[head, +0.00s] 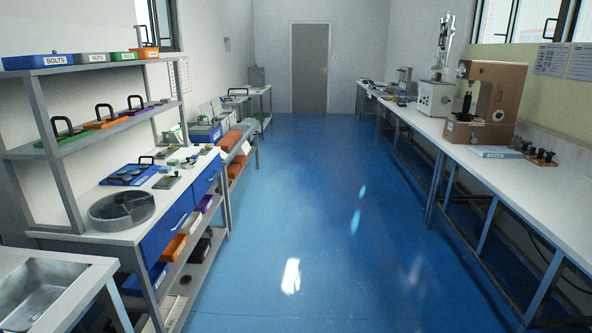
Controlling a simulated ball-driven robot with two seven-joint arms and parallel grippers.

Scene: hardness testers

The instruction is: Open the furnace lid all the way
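I cannot make out a furnace or its lid for certain. A small grey box-like device (256,76) stands on the far table along the left wall, too small to tell if it has a lid. Closer on that side is an open-looking pale unit (237,97), also too small to read. Neither of my grippers is in view, and no part of my arms shows.
A blue floor aisle (300,200) runs clear to a grey door (310,68). On the left are a workbench with shelves, a round grey tray (122,208) and a sink (45,290). A long right bench (480,170) carries a brown tester (505,88) and a white tester (436,98).

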